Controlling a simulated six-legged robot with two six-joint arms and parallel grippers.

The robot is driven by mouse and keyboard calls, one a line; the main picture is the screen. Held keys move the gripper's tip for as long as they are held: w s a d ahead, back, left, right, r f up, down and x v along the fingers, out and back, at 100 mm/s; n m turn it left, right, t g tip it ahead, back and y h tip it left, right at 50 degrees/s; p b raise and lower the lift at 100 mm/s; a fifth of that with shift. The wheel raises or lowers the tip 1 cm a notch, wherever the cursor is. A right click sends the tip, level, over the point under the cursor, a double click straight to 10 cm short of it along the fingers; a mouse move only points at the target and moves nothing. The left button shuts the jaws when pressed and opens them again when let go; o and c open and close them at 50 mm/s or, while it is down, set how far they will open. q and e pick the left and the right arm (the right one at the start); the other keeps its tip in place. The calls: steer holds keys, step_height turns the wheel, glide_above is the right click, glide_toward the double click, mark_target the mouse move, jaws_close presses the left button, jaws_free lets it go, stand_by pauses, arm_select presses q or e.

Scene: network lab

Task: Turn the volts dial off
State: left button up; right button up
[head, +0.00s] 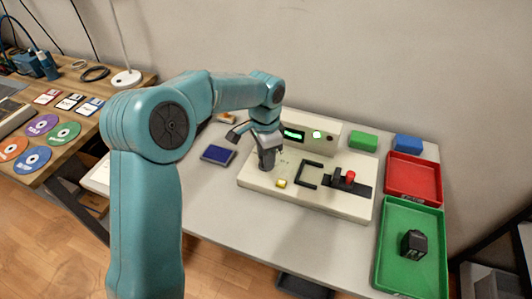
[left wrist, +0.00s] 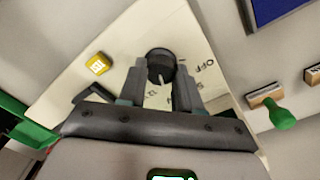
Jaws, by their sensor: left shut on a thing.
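The black round dial (left wrist: 160,58) stands on the cream panel in the left wrist view, between the fingers of my left gripper (left wrist: 160,80). The gripper is shut on it. A white mark on the dial points down in the picture, towards the gripper's palm. The word OFF is printed to the right of the dial; other letters below are partly hidden by the fingers. In the head view my left gripper (head: 267,158) reaches down onto the left part of the cream test panel (head: 330,205), and the dial is mostly hidden there. My right gripper is out of view.
The panel also has a yellow button (head: 282,184), a black handle (head: 309,175) and a red-knobbed lever (head: 350,176). A red tray (head: 400,170) and a green tray (head: 386,262) holding a black block (head: 413,243) stand right. A blue-topped box (head: 218,154) lies left.

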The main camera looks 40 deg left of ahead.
arm_select(q)
steer(key=n, duration=0.3)
steer(key=shift+n, duration=0.3)
steer(key=n, duration=0.4)
steer(key=shift+n, duration=0.3)
steer(key=n, duration=0.8)
steer(key=shift+n+t, duration=0.3)
steer(key=o, duration=1)
steer(key=shift+o, duration=0.2)
